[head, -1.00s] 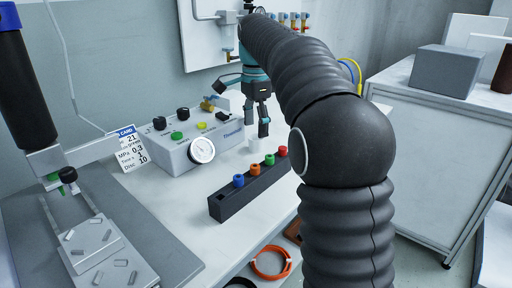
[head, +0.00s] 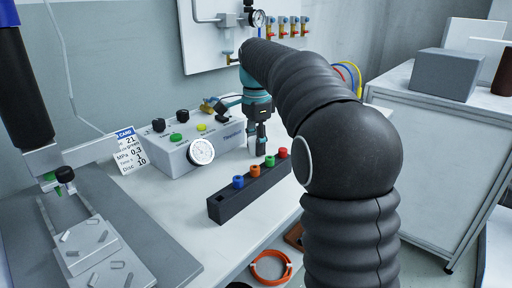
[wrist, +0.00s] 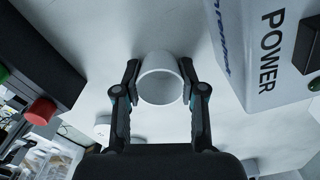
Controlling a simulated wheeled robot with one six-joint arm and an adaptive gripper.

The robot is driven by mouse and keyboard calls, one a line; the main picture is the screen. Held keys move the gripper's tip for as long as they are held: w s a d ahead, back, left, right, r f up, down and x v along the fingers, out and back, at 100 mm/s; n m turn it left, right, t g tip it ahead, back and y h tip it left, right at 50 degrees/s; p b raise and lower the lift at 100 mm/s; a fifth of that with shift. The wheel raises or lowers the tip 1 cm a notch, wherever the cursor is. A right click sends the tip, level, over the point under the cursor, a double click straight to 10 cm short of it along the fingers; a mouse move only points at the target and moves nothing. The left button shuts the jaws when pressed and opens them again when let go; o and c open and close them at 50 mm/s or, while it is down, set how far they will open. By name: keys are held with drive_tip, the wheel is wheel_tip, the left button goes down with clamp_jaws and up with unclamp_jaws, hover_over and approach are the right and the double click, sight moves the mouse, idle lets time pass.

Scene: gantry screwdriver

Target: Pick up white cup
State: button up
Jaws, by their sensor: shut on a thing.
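The white cup (wrist: 161,84) shows in the wrist view between the two fingers of my gripper (wrist: 160,88), with its round opening facing the camera. The fingers press on it from both sides, so my gripper is shut on the cup. In the head view my gripper (head: 257,147) points down at the table, between the control box and the black rack. The cup is mostly hidden there behind the fingers and the rack.
The control box (head: 178,152) with buttons and a gauge stands left of my gripper. A black rack (head: 240,202) with coloured pieces stands in front of it. A metal fixture (head: 95,255) is at the left. The table (head: 175,205) is bare between them.

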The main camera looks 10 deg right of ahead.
drive_tip(key=shift+r, duration=0.1)
drive_tip(key=shift+r, duration=0.6)
wheel_tip(320, 180, up, 3)
drive_tip(key=shift+r+p, duration=0.1)
drive_tip(key=shift+p, duration=0.55)
drive_tip(key=s+d+r, duration=0.6)
drive_tip(key=d, duration=0.4)
drive_tip(key=shift+r+p, duration=0.2)
drive_tip(key=shift+p, duration=0.2)
